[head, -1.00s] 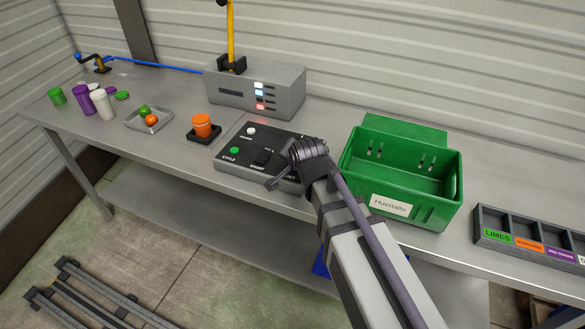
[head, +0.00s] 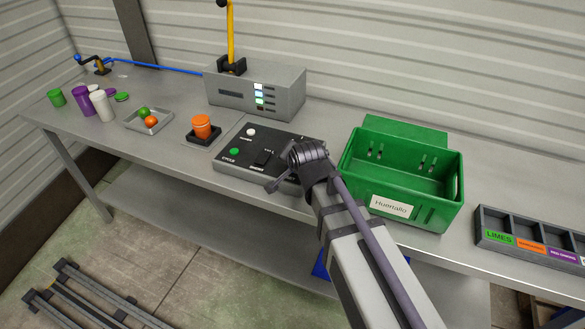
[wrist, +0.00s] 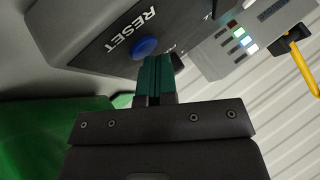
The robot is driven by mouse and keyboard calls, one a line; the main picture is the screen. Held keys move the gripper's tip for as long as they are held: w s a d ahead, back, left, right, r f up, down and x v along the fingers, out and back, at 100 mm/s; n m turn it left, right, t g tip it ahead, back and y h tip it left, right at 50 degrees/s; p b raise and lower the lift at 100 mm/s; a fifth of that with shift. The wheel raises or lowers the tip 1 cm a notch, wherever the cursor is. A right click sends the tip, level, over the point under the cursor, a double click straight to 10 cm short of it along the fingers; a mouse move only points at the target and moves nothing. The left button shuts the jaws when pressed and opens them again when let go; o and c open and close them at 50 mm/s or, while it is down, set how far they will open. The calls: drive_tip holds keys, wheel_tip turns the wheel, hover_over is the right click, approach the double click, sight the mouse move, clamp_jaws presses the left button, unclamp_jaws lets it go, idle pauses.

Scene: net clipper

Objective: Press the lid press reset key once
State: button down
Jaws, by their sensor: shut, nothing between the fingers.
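The blue reset key (wrist: 146,47) sits on the dark control panel (wrist: 95,25) beside the printed word RESET in the wrist view. My gripper (wrist: 160,58) is shut and empty. Its teal fingertips are right at the key's edge and overlap it slightly in the picture; I cannot tell whether they touch it. In the head view the panel (head: 222,169) lies on the bench in front of the grey press box (head: 284,97), and my arm's end hides its right part and the reset key. The press box shows a column of lights, with green lit low down.
A green crate (head: 437,208) stands close right of the panel. An orange-lidded jar (head: 202,127) on a black stand is to its left. A tray with small balls (head: 135,124) and several jars are further left. A labelled bin (head: 515,252) is far right.

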drive_tip(key=shift+r, duration=0.1)
drive_tip(key=shift+r+p, duration=0.65)
drive_tip(key=shift+p, duration=0.15)
wheel_tip(320, 180, up, 5)
drive_tip(key=p, duration=0.5)
drive_tip(key=shift+r, duration=0.15)
idle(0.4)
